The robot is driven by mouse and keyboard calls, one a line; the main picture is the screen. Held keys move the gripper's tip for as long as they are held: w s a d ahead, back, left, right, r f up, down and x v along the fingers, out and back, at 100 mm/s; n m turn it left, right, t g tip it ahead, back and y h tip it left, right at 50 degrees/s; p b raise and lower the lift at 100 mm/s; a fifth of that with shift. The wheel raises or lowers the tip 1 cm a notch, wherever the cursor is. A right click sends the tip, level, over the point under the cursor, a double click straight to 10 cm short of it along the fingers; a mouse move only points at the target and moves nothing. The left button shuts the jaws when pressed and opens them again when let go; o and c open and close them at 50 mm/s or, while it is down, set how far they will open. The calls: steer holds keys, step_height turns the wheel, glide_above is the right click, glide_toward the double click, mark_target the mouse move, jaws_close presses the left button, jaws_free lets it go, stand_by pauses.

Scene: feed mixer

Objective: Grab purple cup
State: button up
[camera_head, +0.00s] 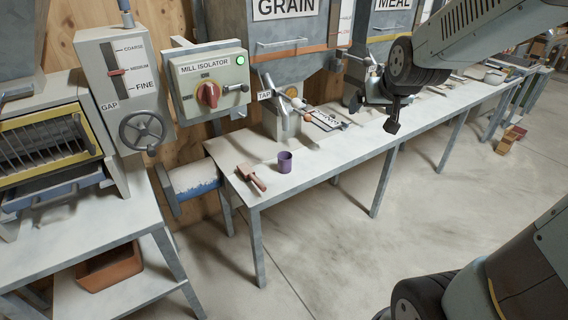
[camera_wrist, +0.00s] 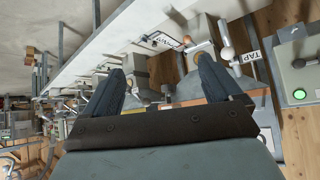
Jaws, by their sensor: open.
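The purple cup (camera_head: 285,162) stands upright on the near left end of the long pale table (camera_head: 330,150) in the head view. My gripper (camera_head: 393,120) hangs above the table, well to the right of the cup and apart from it. In the wrist view my gripper (camera_wrist: 165,88) shows its two dark fingers spread apart with nothing between them. I do not see the cup in the wrist view.
A brown wooden-looking tool (camera_head: 251,178) lies left of the cup. Behind are a grain hopper (camera_head: 290,75) with its tap, a clipboard (camera_head: 325,119) and the mill isolator box (camera_head: 208,85). The floor before the table is clear.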

steer(key=w+a+f+t, duration=0.2)
steer(key=w+a+f, duration=0.2)
steer(key=w+f, duration=0.5)
steer(key=n+t+y, duration=0.4)
steer(key=y, duration=0.2)
glide_toward(288, 167)
steer(key=x, duration=0.3)
steer(key=f+x, duration=0.1)
steer(key=x, duration=0.2)
steer(key=shift+d, duration=0.1)
steer(key=shift+r+x, duration=0.2)
steer(key=shift+x, duration=1.1)
steer(key=shift+r+x, duration=0.15)
steer(key=shift+x, duration=1.2)
steer(key=c, duration=1.2)
steer(key=shift+s+r, duration=0.1)
steer(key=shift+c, duration=0.2)
